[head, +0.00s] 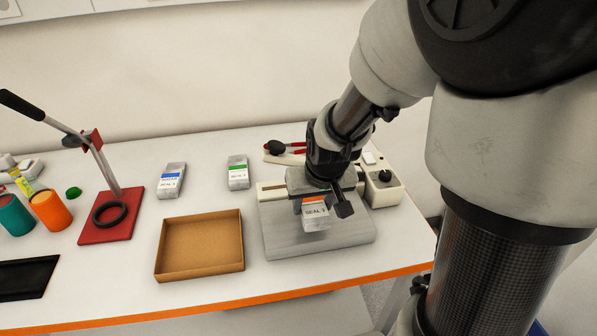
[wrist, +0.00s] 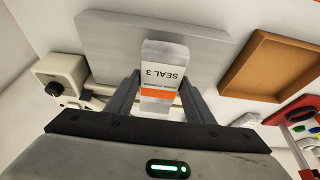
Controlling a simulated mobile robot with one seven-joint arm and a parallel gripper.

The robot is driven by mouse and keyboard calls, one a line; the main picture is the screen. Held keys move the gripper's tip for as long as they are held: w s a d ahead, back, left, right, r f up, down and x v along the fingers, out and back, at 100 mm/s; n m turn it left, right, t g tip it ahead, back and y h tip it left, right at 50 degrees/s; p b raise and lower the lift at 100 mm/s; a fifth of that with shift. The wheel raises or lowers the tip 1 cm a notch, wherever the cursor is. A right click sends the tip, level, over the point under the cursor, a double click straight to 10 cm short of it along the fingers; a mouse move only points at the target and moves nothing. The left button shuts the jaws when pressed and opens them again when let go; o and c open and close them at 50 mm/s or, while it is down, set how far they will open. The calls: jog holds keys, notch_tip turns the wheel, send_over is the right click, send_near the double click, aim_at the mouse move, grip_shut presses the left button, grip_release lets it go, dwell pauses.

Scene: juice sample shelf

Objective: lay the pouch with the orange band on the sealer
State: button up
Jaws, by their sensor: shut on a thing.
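The pouch with the orange band (head: 316,217) is white and reads "SEAL 3". My gripper (head: 322,199) is shut on it, with one finger along each side, as the wrist view (wrist: 163,72) shows. The pouch is over the grey plate of the sealer (head: 275,240), near the plate's back middle. I cannot tell whether it touches the plate. The sealer has a cream bar at the back, a box with a black knob at the right and a red-handled arm behind. My gripper hides part of the bar.
A pouch with a blue band (head: 171,181) and one with a green band (head: 238,173) lie left of the sealer. An empty cardboard tray (head: 200,272) is in front of them. A red lever stand (head: 105,236), an orange cup (head: 50,210) and a teal cup (head: 14,216) are farther left.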

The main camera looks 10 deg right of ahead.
aim_at(308, 200)
notch_tip(308, 200, down, 2)
jog(key=shift+w+f+b, duration=0.15)
jog(key=shift+f+b, duration=0.1)
jog(key=shift+b, duration=0.5)
jog(key=shift+w+r, duration=0.2)
jog(key=shift+w, duration=0.15)
jog(key=shift+w+f+p, duration=0.15)
jog(key=shift+w+p, duration=0.15)
jog(key=shift+w, duration=1.7)
jog(key=shift+f+b, duration=0.7)
jog(key=shift+f, duration=0.05)
jog(key=o, duration=1.2)
